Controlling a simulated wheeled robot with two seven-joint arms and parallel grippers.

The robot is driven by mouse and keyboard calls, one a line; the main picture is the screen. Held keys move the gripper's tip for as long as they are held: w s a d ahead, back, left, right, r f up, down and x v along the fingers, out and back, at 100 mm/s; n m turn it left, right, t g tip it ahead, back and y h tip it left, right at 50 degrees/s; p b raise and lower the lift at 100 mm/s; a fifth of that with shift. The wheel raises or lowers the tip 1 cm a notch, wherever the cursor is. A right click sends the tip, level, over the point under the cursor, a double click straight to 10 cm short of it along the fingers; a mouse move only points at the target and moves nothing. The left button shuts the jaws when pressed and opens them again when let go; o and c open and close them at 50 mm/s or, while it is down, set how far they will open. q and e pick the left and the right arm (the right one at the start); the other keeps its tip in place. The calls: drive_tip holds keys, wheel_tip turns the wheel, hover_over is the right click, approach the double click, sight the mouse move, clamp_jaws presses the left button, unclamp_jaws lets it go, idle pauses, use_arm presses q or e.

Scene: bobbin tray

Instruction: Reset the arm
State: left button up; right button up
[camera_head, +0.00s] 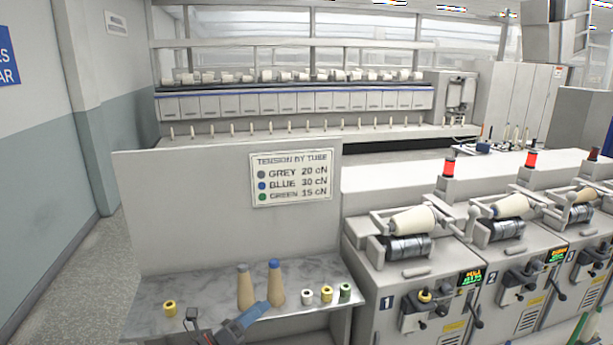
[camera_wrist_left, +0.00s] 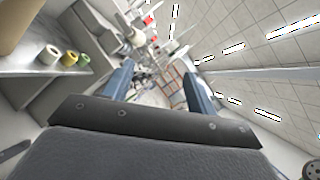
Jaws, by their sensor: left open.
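My left gripper (camera_head: 250,316) shows at the bottom of the head view, in front of the shelf's front edge. In the left wrist view its two blue fingers (camera_wrist_left: 160,84) stand wide apart with nothing between them. In the head view, the gripper's blue finger overlaps the lower part of the tan cone with the blue tip (camera_head: 276,284). I cannot tell whether they touch. A tan cone with a grey tip (camera_head: 244,288) stands to the left of it. My right gripper is in neither view.
The marbled shelf (camera_head: 205,282) holds small spools: yellow (camera_head: 169,308), white (camera_head: 307,297), another yellow (camera_head: 326,294) and green (camera_head: 345,291). A tension sign (camera_head: 291,178) is on the panel behind. Winding machines (camera_head: 419,268) stand at right. Floor at left is clear.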

use_arm(q)
drive_tip(key=s+a+f+n+t+y, duration=0.1)
drive_tip(key=s+a+f+n+y, duration=0.4)
drive_tip(key=n+y, duration=0.6)
drive_tip(key=s+a+f+n+y, duration=0.3)
drive_tip(key=a+f+n+y, duration=0.35)
drive_tip(key=n, duration=0.85)
drive_tip(key=s+d+f+n+g+h, duration=0.1)
drive_tip(key=s+f+n+g, duration=0.5)
drive_tip(key=s, duration=0.6)
drive_tip(key=s+d+f+n+g+h, duration=0.1)
drive_tip(key=s+f+n+g, duration=0.35)
drive_tip(key=s, duration=0.75)
wheel_tip(320, 180, down, 29)
drive_tip(key=w+d+m+g+b, duration=0.1)
drive_tip(key=w+m+g+b, duration=0.1)
drive_tip(key=s+f, duration=0.4)
drive_tip(key=f, duration=0.8)
drive_tip(key=s+f+b, duration=0.1)
drive_tip(key=s+f, duration=0.3)
drive_tip(key=f, duration=0.9)
drive_tip(key=shift+d+g, duration=0.3)
drive_tip(key=shift+g, duration=0.05)
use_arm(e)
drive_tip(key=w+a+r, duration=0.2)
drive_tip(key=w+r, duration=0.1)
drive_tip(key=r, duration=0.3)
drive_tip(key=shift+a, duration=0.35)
